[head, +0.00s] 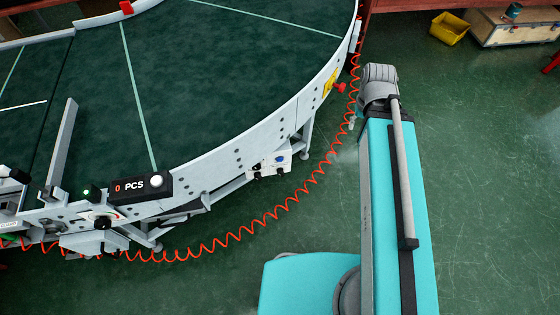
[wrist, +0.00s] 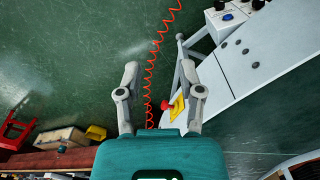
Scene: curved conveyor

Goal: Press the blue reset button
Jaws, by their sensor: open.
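The blue reset button (head: 280,159) is on a small white control box (head: 268,166) under the outer side of the curved conveyor in the head view. In the wrist view the blue button (wrist: 228,17) shows near the top, right of the fingers, on the white box with black knobs beside it. My gripper (wrist: 160,80) has its two grey fingers spread apart with nothing between them. It is apart from the button, which lies up and to the right of the fingertips in the wrist view. In the head view my arm hides most of the gripper.
The conveyor (head: 230,70) has a dark green belt and white side wall. A red stop button (head: 340,88) on a yellow mount sticks out from it. A coiled orange cable (head: 275,213) runs along the floor. A counter (head: 140,187) reads 0 PCS. A yellow bin (head: 449,28) stands far right.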

